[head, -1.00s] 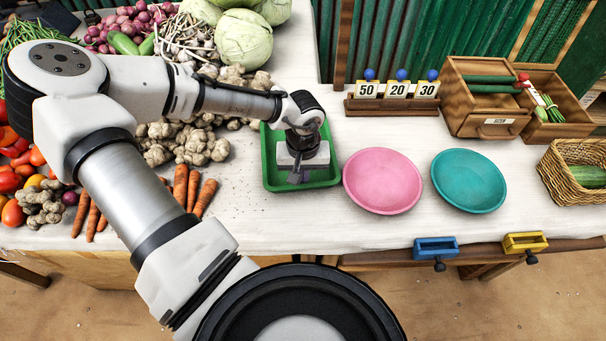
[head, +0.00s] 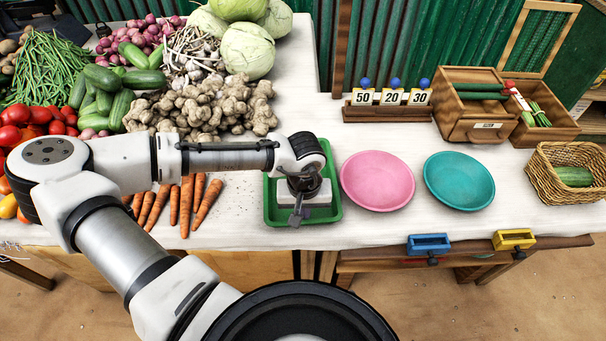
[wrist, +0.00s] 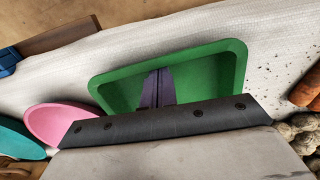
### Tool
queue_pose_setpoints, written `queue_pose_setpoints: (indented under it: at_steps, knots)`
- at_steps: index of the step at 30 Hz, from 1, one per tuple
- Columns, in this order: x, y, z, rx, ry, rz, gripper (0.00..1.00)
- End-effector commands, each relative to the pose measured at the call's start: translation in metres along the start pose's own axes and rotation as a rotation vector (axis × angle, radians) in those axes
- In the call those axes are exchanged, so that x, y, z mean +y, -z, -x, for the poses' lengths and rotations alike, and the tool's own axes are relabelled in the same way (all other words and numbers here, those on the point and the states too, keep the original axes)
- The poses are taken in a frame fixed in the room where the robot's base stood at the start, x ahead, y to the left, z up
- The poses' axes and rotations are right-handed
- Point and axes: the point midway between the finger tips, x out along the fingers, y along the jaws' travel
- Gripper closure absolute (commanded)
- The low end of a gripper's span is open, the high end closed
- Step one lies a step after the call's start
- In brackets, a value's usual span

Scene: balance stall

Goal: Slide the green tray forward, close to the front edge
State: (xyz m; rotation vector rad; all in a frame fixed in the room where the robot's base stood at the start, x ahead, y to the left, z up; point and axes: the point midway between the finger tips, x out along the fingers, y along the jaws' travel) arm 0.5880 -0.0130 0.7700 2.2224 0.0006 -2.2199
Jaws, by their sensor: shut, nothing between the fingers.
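The green tray (head: 333,207) lies on the white-covered table, near the front edge (head: 235,240), with a narrow strip of cloth in front of it. My gripper (head: 297,217) points down inside the tray, toward its front side, with the fingers together and nothing held. The wrist view shows the tray (wrist: 210,75) with my closed gripper (wrist: 157,85) over its inside, the tips near one long wall. I cannot tell whether the tips touch the wall. My arm and hand hide the back part of the tray.
A pink plate (head: 377,181) stands just right of the tray, and a teal plate (head: 459,181) beyond it. Carrots (head: 207,200) lie to the left, ginger (head: 200,110) behind them. Small blue (head: 429,243) and yellow (head: 513,239) boxes sit at the front edge to the right.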

Motion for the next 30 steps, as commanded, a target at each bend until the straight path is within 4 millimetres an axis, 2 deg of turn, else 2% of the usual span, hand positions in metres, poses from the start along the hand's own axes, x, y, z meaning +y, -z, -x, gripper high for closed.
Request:
queue_pose_setpoints:
  at_steps: [10,17,24,30]
  knots:
    - [0.001,0.004,0.0,0.0,-0.001,0.0,1.0]
    - [0.008,0.035,0.001,-0.002,-0.004,-0.003,1.0]
    - [0.006,0.033,0.057,0.003,-0.001,-0.004,1.0]
    - [0.006,0.033,0.088,0.001,0.0,-0.005,1.0]
